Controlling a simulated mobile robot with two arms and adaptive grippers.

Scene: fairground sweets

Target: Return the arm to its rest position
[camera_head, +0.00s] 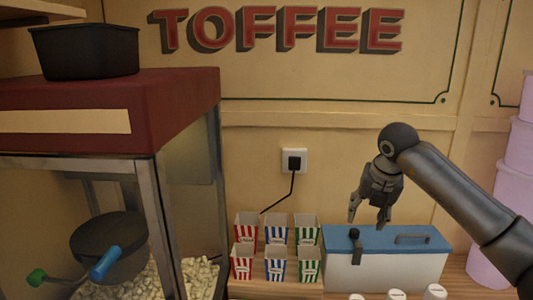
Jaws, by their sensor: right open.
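My right arm comes in from the right edge. Its dark gripper (369,222) points down with its fingers apart and nothing between them. It hangs in front of and above the left part of a white box with a blue lid (400,237); I cannot tell the exact gap. My left gripper is not in view.
Striped paper boxes in red (242,262), blue (275,264) and green (308,264) stand left of the white box. A popcorn machine (190,110) fills the left side. Pink tubs (519,147) are stacked at right. White lids (396,294) show at the bottom edge.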

